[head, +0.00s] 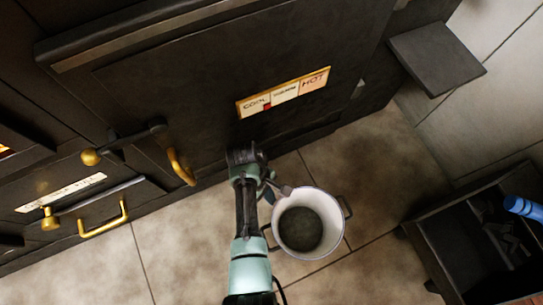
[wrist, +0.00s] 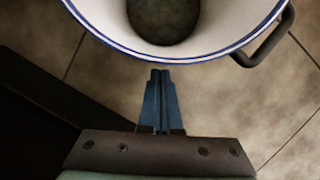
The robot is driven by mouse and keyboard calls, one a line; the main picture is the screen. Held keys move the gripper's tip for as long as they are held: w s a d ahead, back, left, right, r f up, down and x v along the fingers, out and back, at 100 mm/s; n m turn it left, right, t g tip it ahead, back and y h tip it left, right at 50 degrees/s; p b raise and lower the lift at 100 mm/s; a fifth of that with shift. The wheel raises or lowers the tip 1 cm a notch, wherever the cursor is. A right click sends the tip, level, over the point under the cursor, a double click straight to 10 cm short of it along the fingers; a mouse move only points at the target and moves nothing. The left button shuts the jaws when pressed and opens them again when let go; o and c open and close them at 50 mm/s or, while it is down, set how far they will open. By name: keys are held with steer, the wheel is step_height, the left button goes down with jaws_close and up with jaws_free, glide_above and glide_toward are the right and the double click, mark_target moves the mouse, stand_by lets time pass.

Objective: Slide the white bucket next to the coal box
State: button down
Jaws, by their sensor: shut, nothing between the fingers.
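The white bucket (head: 327,204) stands upright on the tiled floor in the head view, with a dark inside and a dark side handle. Its blue-edged rim also shows at the top of the wrist view (wrist: 100,22). My gripper (wrist: 161,74) is shut and empty, with its blue fingertips just short of the rim in the picture; I cannot tell if they touch it. In the head view my gripper is at the bucket's left side, largely hidden by my arm. The coal box (head: 447,262), a dark open box with dark lumps inside, stands to the right of the bucket.
A dark stove (head: 200,90) with brass handles fills the back and left. A dark ledge (head: 436,57) juts out at upper right. A blue cylindrical thing (head: 522,207) lies at the coal box. Bare floor (head: 375,245) lies between bucket and coal box.

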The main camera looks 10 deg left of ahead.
steer(key=b+x, duration=0.6)
steer(key=x, duration=0.2)
steer(key=shift+d+f, duration=0.1)
steer(key=shift+f, duration=0.25)
